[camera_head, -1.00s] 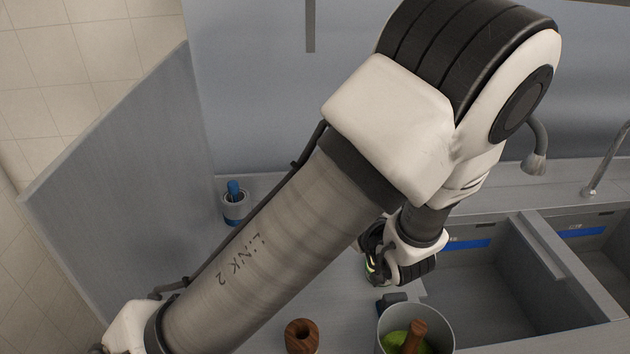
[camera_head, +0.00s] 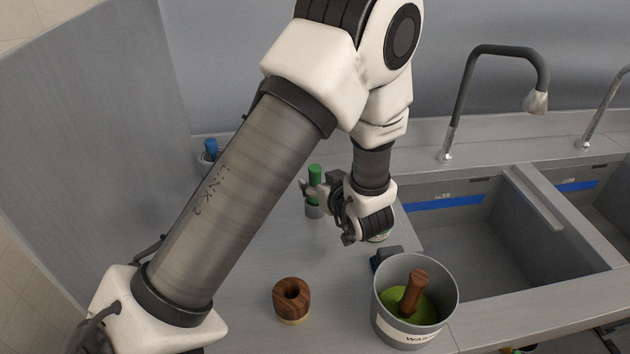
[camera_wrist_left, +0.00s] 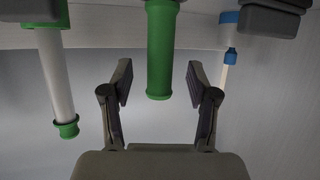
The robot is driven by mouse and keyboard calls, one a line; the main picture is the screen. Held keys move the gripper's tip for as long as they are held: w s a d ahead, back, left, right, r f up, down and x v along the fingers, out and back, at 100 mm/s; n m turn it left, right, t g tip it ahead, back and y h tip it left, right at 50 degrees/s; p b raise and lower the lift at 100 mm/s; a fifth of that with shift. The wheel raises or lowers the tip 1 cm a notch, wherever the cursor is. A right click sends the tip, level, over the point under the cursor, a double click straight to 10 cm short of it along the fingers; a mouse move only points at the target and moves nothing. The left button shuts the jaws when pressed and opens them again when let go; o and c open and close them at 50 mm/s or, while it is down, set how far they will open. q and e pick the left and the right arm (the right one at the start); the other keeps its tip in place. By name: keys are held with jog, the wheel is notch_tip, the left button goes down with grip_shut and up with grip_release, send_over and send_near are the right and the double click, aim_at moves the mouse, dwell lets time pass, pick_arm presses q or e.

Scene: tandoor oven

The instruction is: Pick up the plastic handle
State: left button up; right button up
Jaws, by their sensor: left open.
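A green plastic handle (camera_head: 315,174) stands upright in a small grey cup (camera_head: 314,209) on the counter, left of the sink. My left gripper (camera_head: 318,190) is open beside it and partly covers it in the head view. In the left wrist view, the green handle (camera_wrist_left: 160,55) lies between the two spread fingers of my left gripper (camera_wrist_left: 159,80), with a gap on each side. My right gripper is not in view.
A grey bucket (camera_head: 386,314) with green contents and a wooden handle (camera_head: 413,291) stands at the front. A wooden ring (camera_head: 291,301) stands left of it. A blue-topped holder (camera_head: 210,152) is at the back left. Sink and tap (camera_head: 462,95) are right.

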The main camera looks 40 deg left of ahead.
aim_at(317, 182)
pick_arm(q)
jog(key=x, duration=0.3)
jog(key=shift+f, duration=0.1)
jog(key=shift+d, duration=0.2)
jog(key=c, duration=0.3)
jog(key=shift+s, duration=0.1)
grip_shut()
jog(key=shift+r, duration=0.25)
